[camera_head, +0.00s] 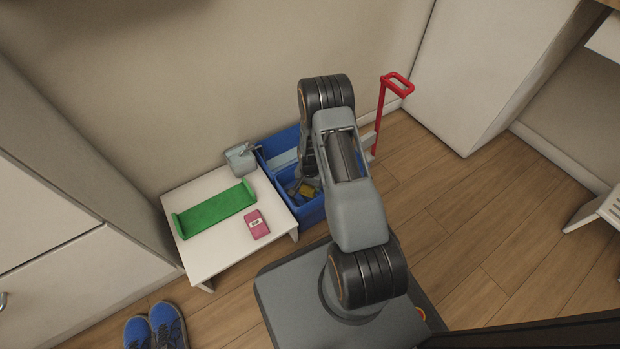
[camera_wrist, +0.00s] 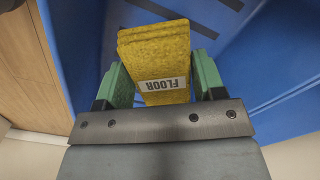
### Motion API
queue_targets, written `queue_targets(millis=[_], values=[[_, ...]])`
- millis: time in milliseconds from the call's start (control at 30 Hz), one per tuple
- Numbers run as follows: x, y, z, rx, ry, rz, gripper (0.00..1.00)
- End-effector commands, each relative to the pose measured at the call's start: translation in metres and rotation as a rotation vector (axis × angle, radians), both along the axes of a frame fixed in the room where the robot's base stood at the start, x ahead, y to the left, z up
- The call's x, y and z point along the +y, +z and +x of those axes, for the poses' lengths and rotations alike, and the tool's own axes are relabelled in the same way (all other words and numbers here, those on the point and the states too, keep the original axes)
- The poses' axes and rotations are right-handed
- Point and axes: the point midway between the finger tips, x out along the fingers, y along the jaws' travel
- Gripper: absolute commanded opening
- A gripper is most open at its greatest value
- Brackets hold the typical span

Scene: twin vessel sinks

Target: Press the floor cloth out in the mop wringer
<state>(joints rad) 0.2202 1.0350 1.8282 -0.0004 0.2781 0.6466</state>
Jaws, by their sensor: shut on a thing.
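The yellow floor cloth (camera_wrist: 155,60), folded and labelled FLOOR, sits between the green finger pads of my gripper (camera_wrist: 153,85) in the wrist view. My gripper is shut on it. The wringer's red lever (camera_head: 379,112) stands upright to the right, behind my arm. My arm hides much of the wringer. In the wrist view blue walls (camera_wrist: 245,65) with dark slots lie around the cloth.
A low white table (camera_head: 205,255) stands left of the bucket. Blue shoes (camera_head: 156,328) lie at lower left. Wooden floor (camera_head: 470,220) is free to the right.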

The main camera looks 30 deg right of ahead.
Motion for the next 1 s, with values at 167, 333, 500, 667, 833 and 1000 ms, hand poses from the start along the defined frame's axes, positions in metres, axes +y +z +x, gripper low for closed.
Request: queue_targets(millis=[167, 333, 500, 667, 833, 1000], values=[[0.000, 0.007, 0.000, 0.000, 0.000, 0.000, 0.37], [0.000, 0.012, 0.000, 0.000, 0.001, 0.000, 0.37], [0.000, 0.017, 0.000, 0.000, 0.001, 0.000, 0.37], [0.000, 0.022, 0.000, 0.000, 0.001, 0.000, 0.37], [0.001, 0.027, 0.000, 0.000, 0.001, 0.000, 0.37], [0.001, 0.031, 0.000, 0.000, 0.001, 0.000, 0.37]])
